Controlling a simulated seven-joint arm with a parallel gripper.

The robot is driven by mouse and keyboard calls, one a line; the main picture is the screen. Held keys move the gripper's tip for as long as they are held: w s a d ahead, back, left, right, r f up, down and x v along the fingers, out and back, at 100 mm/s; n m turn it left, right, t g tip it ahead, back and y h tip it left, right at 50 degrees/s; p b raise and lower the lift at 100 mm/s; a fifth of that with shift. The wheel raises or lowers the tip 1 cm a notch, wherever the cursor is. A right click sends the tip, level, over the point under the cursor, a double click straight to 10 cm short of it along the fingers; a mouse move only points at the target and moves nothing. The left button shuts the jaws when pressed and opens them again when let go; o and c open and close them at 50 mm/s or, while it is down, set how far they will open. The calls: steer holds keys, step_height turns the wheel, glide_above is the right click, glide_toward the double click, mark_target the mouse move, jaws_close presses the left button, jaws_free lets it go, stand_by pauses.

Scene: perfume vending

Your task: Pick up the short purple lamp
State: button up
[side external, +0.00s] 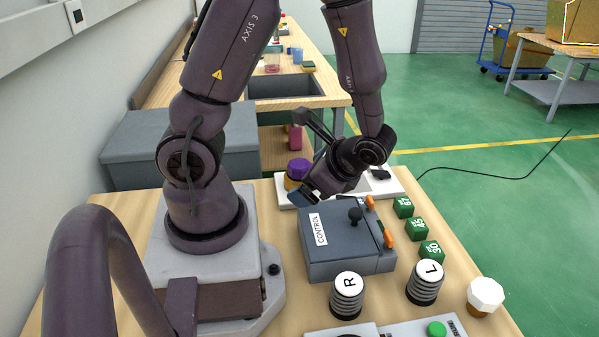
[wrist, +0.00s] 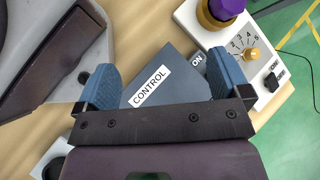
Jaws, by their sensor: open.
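The short purple lamp (side external: 298,168) has a purple cap on a yellow base and stands on a white panel (side external: 385,187) behind the control box. In the wrist view the lamp (wrist: 226,8) is at the top right, partly cut off by the frame edge. My gripper (side external: 308,196) is open and empty, tilted downward near the back left of the control box and in front of the lamp in the side view. In the wrist view its two blue fingers (wrist: 160,78) spread apart over the grey control box, with the lamp outside them, beyond the right finger.
The grey control box (side external: 330,262) carries a black joystick and orange switches. The white panel also has a numbered dial with a yellow knob (wrist: 253,54) and a black switch (wrist: 271,82). Green numbered blocks (side external: 417,228), two striped knobs (side external: 347,296) and a white octagonal knob (side external: 485,295) stand nearby.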

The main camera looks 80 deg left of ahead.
mark_target(302, 168)
steer(key=a+f+m+y, duration=0.1)
steer(key=m, duration=0.1)
steer(key=a+f+m+y, duration=0.3)
steer(key=f+m, duration=0.1)
steer(key=shift+s+a+f+y, duration=0.1)
steer(key=shift+s+a+y, duration=0.2)
steer(key=shift+a, duration=0.1)
steer(key=a+f+m+t, duration=0.1)
steer(key=a, duration=0.2)
steer(key=w+a+f+m+t+y, duration=0.1)
steer(key=a, duration=0.2)
steer(key=w+a+f+m+t, duration=0.1)
steer(key=a, duration=0.1)
steer(key=shift+w+a+f+m+y, duration=0.1)
steer(key=shift+a+f+m+y, duration=0.2)
steer(key=shift+a, duration=0.1)
steer(key=shift+r+x, duration=0.1)
steer(key=shift+x, duration=1.2)
steer(key=shift+r+x, duration=0.15)
steer(key=shift+x, duration=1.2)
steer(key=shift+a, duration=0.1)
steer(key=c, duration=1)
